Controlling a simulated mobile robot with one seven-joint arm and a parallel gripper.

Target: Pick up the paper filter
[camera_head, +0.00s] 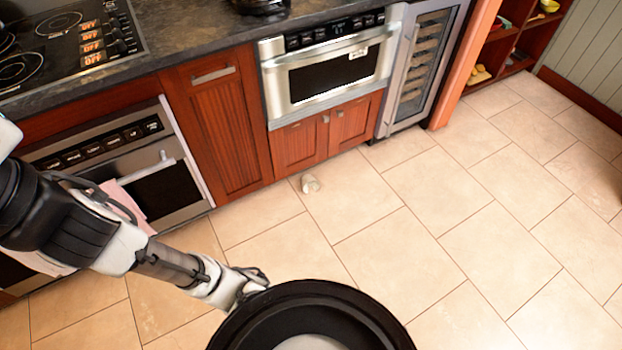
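A small whitish object (310,183), which looks like the paper filter, lies on the tiled floor just in front of the red-brown cabinet under the microwave drawer. It is too small to make out its exact shape. My arm reaches in from the left. Its end, with my gripper (250,283), is low in the picture, nearer to me than the object and apart from it. The fingers are not clear and are partly hidden by the black round part of my own body, so I cannot tell their opening.
The microwave drawer (330,70) is shut above the cabinet doors (328,133). An oven (150,165) with a pink towel (124,200) is at left, below the stovetop (65,40). A wine cooler (422,70) stands at right. The tiled floor (440,220) is clear ahead and right.

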